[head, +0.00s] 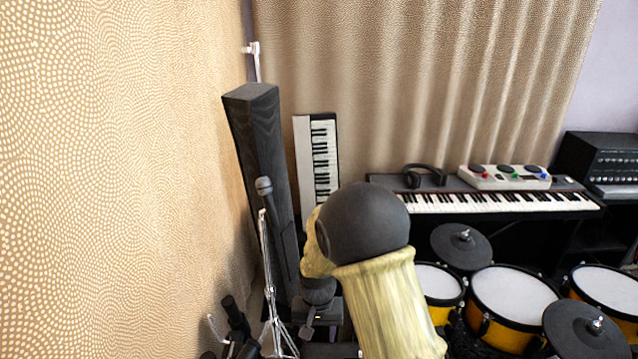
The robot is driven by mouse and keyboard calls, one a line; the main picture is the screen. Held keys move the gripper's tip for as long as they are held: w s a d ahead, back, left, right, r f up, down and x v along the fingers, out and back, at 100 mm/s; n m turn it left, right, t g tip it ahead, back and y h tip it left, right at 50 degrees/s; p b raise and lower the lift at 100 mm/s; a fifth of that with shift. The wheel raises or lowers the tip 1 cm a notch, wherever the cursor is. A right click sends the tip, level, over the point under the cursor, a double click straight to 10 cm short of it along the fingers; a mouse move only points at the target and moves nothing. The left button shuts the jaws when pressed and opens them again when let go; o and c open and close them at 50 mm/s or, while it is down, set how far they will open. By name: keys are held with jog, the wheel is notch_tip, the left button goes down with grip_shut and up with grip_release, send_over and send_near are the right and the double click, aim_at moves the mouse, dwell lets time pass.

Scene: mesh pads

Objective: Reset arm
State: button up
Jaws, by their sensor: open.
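My arm (385,300) rises from the bottom centre of the head view, with a pale yellow link and a dark round joint. It bends over and points down on its left side. My gripper (308,332) is at its lower end, small and partly hidden behind the arm. It is open, and I see nothing held between its fingers.
A microphone stand (266,250) and a tall dark speaker (262,150) stand close on the left, near a patterned wall. A small keyboard (318,155) leans upright behind. A long keyboard (480,203) and yellow drums (510,300) fill the right.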

jog(key=s+d+r+t, duration=0.3)
jog(key=s+d+r, duration=0.9)
jog(key=s+d, duration=0.3)
notch_tip(320, 180, up, 16)
jog(key=w+p, duration=0.1)
jog(key=p, duration=1.5)
jog(key=shift+d+f, duration=0.2)
jog(key=shift+d, duration=0.2)
